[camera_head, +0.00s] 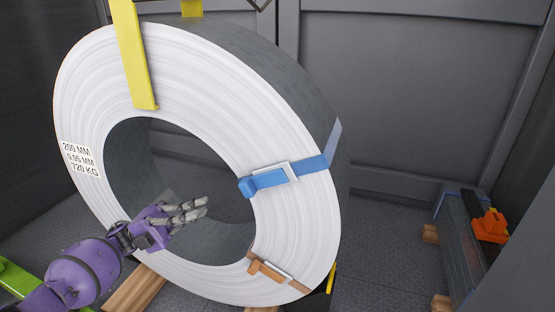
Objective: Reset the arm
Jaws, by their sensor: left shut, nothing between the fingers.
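My left arm comes in from the lower left in purple. Its gripper (205,207) is shut and empty, its grey fingers pointing right in front of the hollow middle of a large white coil (82,105). I cannot tell whether the fingers reach into the hole. The coil stands upright and carries a printed label. A yellow strap (133,55), a blue strap with a buckle (270,180) and a brown strap (266,267) go around its ring. My right gripper is not in view.
Wooden beams (135,289) lie under the coil. A dark block with an orange item (490,226) on it stands at the right on wooden pieces. Green material (14,280) shows at the lower left.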

